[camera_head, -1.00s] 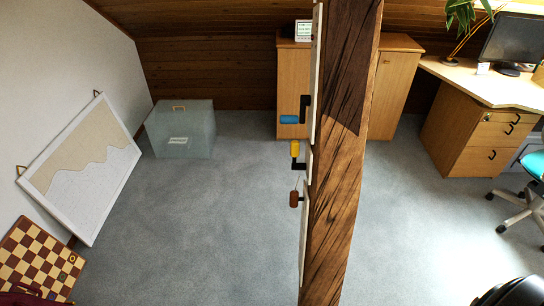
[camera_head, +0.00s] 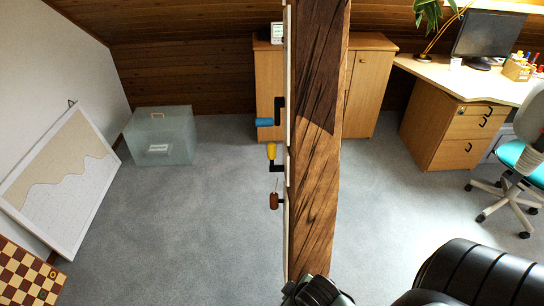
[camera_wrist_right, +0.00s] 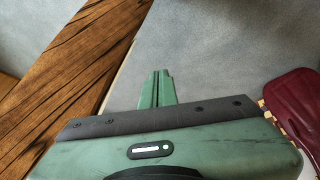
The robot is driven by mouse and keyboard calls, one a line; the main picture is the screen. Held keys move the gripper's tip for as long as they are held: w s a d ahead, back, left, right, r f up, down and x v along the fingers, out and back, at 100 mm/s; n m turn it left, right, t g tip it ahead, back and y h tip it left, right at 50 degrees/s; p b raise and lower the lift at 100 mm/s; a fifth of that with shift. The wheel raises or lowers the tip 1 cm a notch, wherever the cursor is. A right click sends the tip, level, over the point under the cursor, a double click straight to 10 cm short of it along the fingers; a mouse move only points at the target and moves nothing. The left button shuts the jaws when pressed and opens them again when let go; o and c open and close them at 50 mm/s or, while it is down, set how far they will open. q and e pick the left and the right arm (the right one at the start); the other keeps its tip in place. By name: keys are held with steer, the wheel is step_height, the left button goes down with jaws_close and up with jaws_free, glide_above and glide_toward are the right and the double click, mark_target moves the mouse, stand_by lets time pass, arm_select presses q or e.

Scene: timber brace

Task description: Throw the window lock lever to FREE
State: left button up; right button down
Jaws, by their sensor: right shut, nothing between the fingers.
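A dark-grained timber post (camera_head: 318,130) stands in the middle of the head view, with a pale board (camera_head: 290,215) along its left edge. Three handles stick out to the left from it: a blue one (camera_head: 265,122) at the top, a yellow one (camera_head: 271,151) pointing up on a black crank, and a brown one (camera_head: 274,201) lowest. I cannot read any labels, nor tell which is the window lock lever. My right gripper (camera_wrist_right: 156,88) is green, shut and empty in the wrist view, over grey floor beside the post (camera_wrist_right: 75,70). My left gripper is out of view.
Cabinets (camera_head: 370,85) stand behind the post, with a desk (camera_head: 465,78) and office chair (camera_head: 520,160) at right. A translucent box (camera_head: 160,138), leaning framed board (camera_head: 60,185) and chessboard (camera_head: 25,272) are at left. Grey floor is clear between. A dark red object (camera_wrist_right: 295,105) shows in the wrist view.

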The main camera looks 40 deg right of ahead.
steer(key=w+d+r+n+t, duration=0.3)
steer(key=w+d+r, duration=0.15)
steer(key=r, duration=0.45)
steer(key=w+d+r+n+t, duration=0.35)
steer(key=w+r, duration=0.25)
steer(key=r, duration=0.3)
steer(key=n+t, duration=0.4)
steer(key=n, duration=0.2)
glide_toward(271, 160)
steer(key=s+a+r, duration=0.3)
steer(key=s+r, duration=0.2)
steer(key=d+f+p+x, duration=0.1)
steer(key=d+p+x, duration=0.1)
steer(key=x, duration=1.1)
steer(key=shift+s+d+p, duration=0.2)
steer(key=shift+d+p, duration=0.05)
steer(key=shift+p, duration=0.4)
steer(key=shift+r, duration=0.1)
